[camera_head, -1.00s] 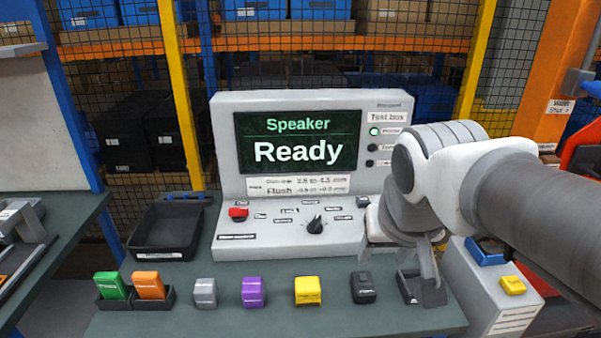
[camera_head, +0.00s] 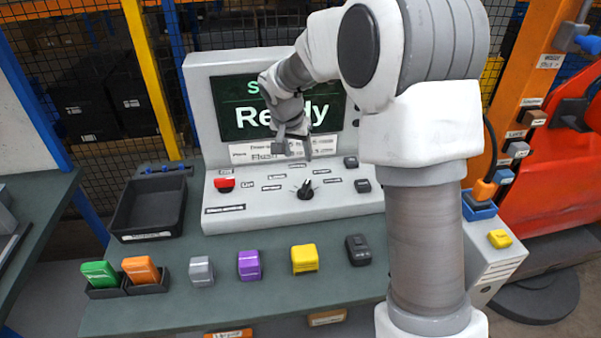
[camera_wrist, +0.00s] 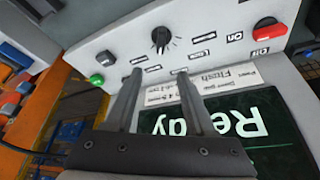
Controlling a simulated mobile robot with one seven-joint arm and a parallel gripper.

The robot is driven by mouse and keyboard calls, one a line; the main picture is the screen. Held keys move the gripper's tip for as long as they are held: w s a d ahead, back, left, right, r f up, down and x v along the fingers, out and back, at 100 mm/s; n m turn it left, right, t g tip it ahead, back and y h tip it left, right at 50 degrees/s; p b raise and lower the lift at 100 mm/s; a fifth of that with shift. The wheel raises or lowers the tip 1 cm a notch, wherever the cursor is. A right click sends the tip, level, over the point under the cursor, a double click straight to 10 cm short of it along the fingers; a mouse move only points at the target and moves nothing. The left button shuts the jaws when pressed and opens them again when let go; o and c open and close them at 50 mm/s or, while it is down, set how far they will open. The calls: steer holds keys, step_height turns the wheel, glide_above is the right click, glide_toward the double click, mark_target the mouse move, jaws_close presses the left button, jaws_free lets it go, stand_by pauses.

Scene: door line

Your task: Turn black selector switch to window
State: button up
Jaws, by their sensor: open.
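The black selector switch (camera_head: 305,190) is a round knob on the sloped front of the grey test box (camera_head: 222,222). Small labels surround it; I cannot read which one is "window" or which one its pointer faces. The knob also shows in the wrist view (camera_wrist: 161,38), upside down, beyond the fingertips. My gripper (camera_head: 291,150) is above and slightly behind the knob, in front of the lower screen edge. In the wrist view its two fingers (camera_wrist: 160,74) are apart, with nothing between them, and do not touch the knob.
A red switch (camera_head: 224,184) is left of the knob; a dark button (camera_head: 362,185) is to its right. The screen (camera_head: 240,110) reads "Ready", partly covered by my arm. A black tray (camera_head: 150,210) and coloured blocks, including a yellow one (camera_head: 304,258), are on the bench.

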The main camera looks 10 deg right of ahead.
mark_target(305, 185)
steer(key=p+x, duration=0.1)
steer(key=x, duration=1.6)
steer(key=shift+w+f, duration=0.15)
steer(key=shift+f, duration=0.15)
steer(key=shift+c, duration=0.3)
jaws_close()
